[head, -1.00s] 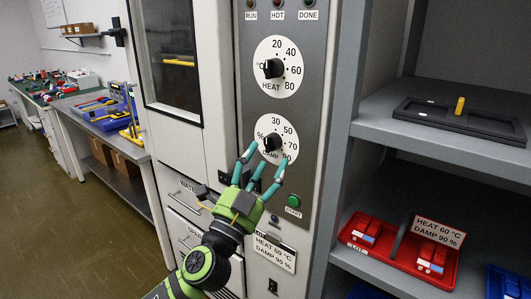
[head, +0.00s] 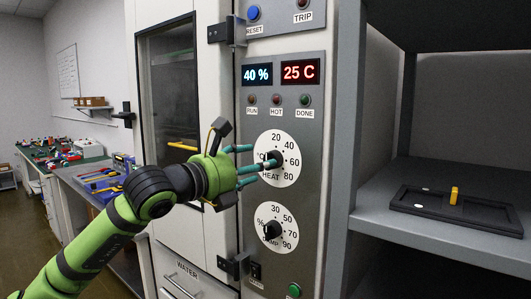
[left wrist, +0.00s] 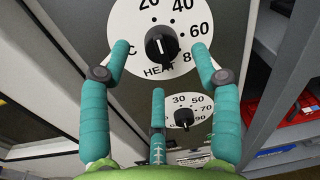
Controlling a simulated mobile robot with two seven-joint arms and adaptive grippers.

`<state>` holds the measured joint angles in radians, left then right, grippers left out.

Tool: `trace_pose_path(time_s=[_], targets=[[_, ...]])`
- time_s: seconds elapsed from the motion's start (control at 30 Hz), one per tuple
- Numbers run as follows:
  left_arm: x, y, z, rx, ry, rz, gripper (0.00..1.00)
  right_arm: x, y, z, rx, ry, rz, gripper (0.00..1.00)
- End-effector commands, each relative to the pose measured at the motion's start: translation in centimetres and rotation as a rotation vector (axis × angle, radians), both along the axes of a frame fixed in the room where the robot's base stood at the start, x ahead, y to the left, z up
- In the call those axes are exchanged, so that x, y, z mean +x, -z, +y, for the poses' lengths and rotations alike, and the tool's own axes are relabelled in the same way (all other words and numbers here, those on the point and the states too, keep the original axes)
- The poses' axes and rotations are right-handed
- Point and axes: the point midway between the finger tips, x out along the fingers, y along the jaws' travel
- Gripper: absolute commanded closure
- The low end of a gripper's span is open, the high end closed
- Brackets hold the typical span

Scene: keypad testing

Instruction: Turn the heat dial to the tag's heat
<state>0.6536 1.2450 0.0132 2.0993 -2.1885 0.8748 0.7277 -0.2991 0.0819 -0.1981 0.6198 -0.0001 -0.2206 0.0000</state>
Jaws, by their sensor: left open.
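The heat dial (head: 291,150) is a white disc marked 20 to 80 on the grey panel, with a black knob (left wrist: 161,44) at its centre. My left gripper (head: 257,160) is in front of the dial, open, with its teal fingers pointing at the knob. In the left wrist view two fingers stand on either side of the knob with a gap, and a third is below it. I cannot tell the knob's exact setting. The tag is not readable in any current view. My right gripper is not in view.
The damp dial (head: 286,222) sits just below. The display (head: 299,72) above reads 40 % and 25 C, over three lamps. A grey shelf (head: 459,236) with a black tray (head: 419,207) stands right. A red bin (left wrist: 284,102) shows in the wrist view.

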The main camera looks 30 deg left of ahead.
Motion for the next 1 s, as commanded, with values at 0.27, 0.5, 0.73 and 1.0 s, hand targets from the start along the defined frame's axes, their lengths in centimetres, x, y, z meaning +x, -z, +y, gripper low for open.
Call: trace_pose_path(time_s=[0.27, 0.5, 0.73, 1.0], targets=[[3.4, -0.3, -0.6, -0.002, 0.003, 0.001, 0.37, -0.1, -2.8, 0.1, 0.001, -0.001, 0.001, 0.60], [3.9, 0.0, -0.7, 0.001, 0.004, -0.001, 0.37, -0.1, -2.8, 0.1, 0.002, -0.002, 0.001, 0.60], [3.9, 0.1, -0.7, 0.001, 0.004, 0.000, 0.85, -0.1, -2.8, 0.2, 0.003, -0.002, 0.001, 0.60], [3.9, 0.0, -0.7, 0.005, 0.004, -0.001, 0.93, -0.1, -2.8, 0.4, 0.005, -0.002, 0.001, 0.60]])
